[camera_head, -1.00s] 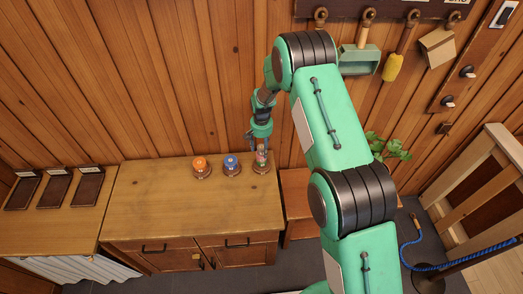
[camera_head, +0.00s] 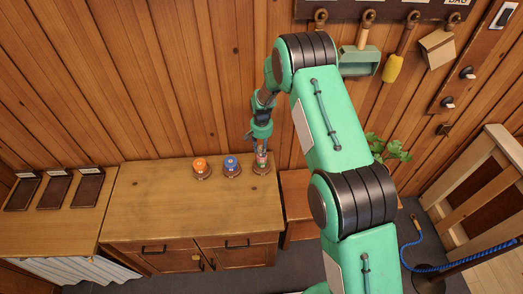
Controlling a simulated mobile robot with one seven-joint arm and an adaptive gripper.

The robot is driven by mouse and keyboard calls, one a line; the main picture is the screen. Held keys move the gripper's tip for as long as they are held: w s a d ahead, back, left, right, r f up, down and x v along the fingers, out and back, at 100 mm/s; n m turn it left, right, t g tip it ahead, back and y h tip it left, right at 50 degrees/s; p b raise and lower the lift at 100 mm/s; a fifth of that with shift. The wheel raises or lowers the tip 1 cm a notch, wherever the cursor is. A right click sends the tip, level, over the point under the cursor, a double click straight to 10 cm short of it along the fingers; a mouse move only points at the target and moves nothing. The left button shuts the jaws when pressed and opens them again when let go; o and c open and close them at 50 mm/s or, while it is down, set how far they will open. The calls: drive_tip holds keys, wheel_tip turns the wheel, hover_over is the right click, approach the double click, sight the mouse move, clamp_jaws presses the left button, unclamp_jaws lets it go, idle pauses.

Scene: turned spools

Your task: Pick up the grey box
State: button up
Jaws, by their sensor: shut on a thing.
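My gripper (camera_head: 262,155) points down at the right end of the wooden cabinet top, above the right-hand of three round brown stands (camera_head: 261,169). Its fingers are shut on a small item (camera_head: 262,159) at that stand. The item is mostly hidden by the fingers; a reddish patch shows, and I cannot tell whether it is lifted clear of the stand. I cannot make out a grey box anywhere for certain.
An orange spool (camera_head: 200,164) and a blue spool (camera_head: 231,162) sit on the stands to the left, close by. The cabinet top (camera_head: 150,210) is otherwise clear. Dark trays (camera_head: 54,191) lie on the left counter. The plank wall (camera_head: 150,80) is close behind.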

drive_tip(key=shift+r, duration=0.1)
drive_tip(key=shift+r, duration=0.7)
wheel_tip(320, 180, up, 2)
drive_tip(key=shift+w+b, duration=0.1)
drive_tip(key=shift+b, duration=0.45)
drive_tip(key=s+d+r+b, duration=0.1)
drive_tip(key=s+d+b, duration=0.1)
drive_tip(key=s, duration=1.4)
drive_tip(key=shift+d+r, duration=0.2)
drive_tip(key=shift+d, duration=0.05)
